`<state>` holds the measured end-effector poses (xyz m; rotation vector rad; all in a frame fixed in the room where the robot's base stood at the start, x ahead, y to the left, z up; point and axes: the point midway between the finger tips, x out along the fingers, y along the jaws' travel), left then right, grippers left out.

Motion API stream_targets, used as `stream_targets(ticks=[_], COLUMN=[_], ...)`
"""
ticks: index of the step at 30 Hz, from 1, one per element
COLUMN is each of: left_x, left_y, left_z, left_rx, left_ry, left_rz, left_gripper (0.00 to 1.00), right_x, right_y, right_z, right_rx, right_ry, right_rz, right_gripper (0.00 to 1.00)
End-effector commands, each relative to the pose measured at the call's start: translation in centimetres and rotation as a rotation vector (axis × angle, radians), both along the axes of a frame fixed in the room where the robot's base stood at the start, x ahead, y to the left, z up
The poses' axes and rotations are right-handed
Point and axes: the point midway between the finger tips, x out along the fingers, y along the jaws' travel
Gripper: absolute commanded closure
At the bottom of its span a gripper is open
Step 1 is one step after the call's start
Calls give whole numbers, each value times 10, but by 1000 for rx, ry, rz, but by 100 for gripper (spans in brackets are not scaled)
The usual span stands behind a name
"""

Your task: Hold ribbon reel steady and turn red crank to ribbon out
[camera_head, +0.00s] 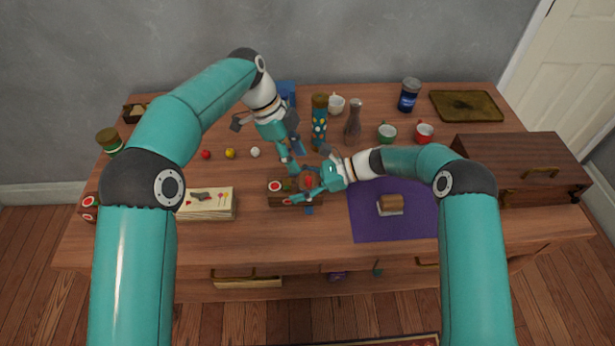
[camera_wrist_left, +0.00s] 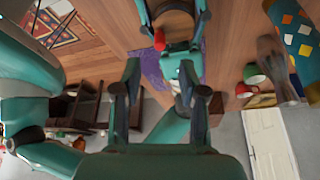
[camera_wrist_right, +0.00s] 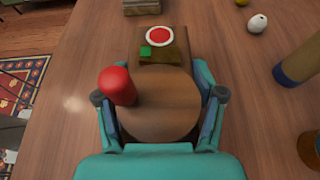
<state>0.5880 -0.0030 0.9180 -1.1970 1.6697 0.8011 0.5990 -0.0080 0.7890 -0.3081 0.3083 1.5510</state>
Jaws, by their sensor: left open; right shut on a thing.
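The ribbon reel (camera_head: 282,199) is a wooden box with a red-and-white round mark, near the middle of the table. In the right wrist view its round wooden disc (camera_wrist_right: 158,112) lies between the fingers of my right gripper (camera_wrist_right: 160,112), which is shut on the reel. The red crank (camera_wrist_right: 117,86) is a knob standing at the disc's left side there. It also shows in the left wrist view (camera_wrist_left: 159,39). My left gripper (camera_head: 295,158) is open and empty, apart from the crank, just behind the reel in the head view. I cannot make out a ribbon strip.
A purple mat (camera_head: 372,224) with a small brown block (camera_head: 391,202) lies right of the reel. Left is a stack of cards (camera_head: 208,206). Behind stand a patterned cylinder (camera_head: 319,128) and a brown vase (camera_head: 353,122). A wooden chest (camera_head: 520,165) fills the right end.

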Motion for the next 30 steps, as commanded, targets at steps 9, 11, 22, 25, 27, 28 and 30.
stream_targets(ticks=[9,11,22,25,27,28,30], left_x=[-8,-9,-10,-10,-10,-10,-10], left_y=[-21,-24,-29,-29,-29,-29,-29], left_z=[-55,-61,-73,-73,-73,-73,-73], left_rx=[1,1,0,0,0,0,0], left_ry=[3,2,-1,0,0,-1,-1], left_rz=[-1,-1,0,1,1,1,1], left_gripper=[58,58,58,58,70,75,86], right_x=[0,0,0,0,0,0,0], right_y=[0,0,0,0,0,0,0], right_z=[0,0,0,0,0,0,0], right_rx=[0,0,-1,-1,-1,-1,-1], right_ry=[0,0,0,0,0,0,0], right_rz=[1,1,1,1,1,1,1], right_gripper=[83,83,83,83,83,83,83])
